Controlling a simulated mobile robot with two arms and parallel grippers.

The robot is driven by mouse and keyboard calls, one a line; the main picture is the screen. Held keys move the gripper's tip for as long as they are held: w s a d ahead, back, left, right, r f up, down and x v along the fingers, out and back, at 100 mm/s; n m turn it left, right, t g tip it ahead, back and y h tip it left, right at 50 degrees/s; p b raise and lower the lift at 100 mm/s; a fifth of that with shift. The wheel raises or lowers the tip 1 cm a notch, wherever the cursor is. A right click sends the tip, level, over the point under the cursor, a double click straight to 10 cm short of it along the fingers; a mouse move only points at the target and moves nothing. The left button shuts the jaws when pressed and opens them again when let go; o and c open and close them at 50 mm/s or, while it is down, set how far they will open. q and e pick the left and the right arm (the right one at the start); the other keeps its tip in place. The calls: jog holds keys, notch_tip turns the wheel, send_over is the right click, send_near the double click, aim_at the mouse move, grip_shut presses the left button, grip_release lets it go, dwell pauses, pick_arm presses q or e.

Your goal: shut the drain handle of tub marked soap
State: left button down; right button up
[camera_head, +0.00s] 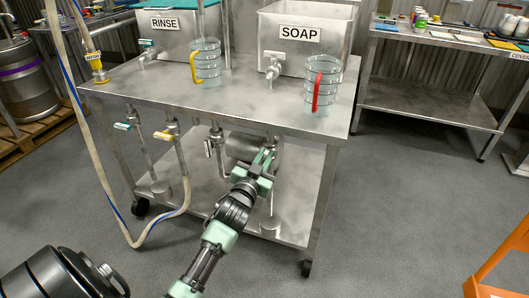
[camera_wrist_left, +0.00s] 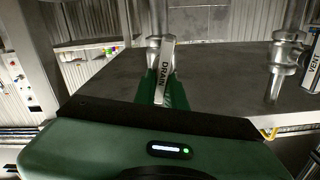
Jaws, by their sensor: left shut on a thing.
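The tub marked SOAP (camera_head: 312,50) stands at the back of the steel table, with a tap on its front. My left gripper (camera_head: 264,158) is below the tabletop's front edge, under the soap side. In the left wrist view, its green fingers (camera_wrist_left: 163,90) are shut on a pale handle marked DRAIN (camera_wrist_left: 168,72), which runs lengthwise between them from a metal valve on a pipe. In the head view the gripper mostly hides this handle, so I cannot tell its angle there. My right gripper is not in view.
A tub marked RINSE (camera_head: 178,40) stands to the left. Two wire-ringed jugs, one yellow-handled (camera_head: 208,62), one red-handled (camera_head: 323,86), stand on the tabletop. Other valve handles (camera_head: 208,148) hang under the table, left of my gripper. A hose (camera_head: 100,150) loops down at the left.

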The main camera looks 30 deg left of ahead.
pick_arm(q)
jog(key=shift+d+r+m+p, duration=0.1)
jog(key=shift+m+p, duration=0.2)
jog(key=shift+m, duration=0.6)
jog(key=m, duration=0.1)
jog(key=m+p, duration=0.1)
jog(key=shift+w+d+f+m+p, duration=0.1)
jog(key=shift+d+f+m+p, duration=0.2)
jog(key=shift+m, duration=0.9)
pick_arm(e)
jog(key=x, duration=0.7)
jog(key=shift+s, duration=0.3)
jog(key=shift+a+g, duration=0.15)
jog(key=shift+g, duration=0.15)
pick_arm(q)
jog(key=c, duration=1.5)
grip_release()
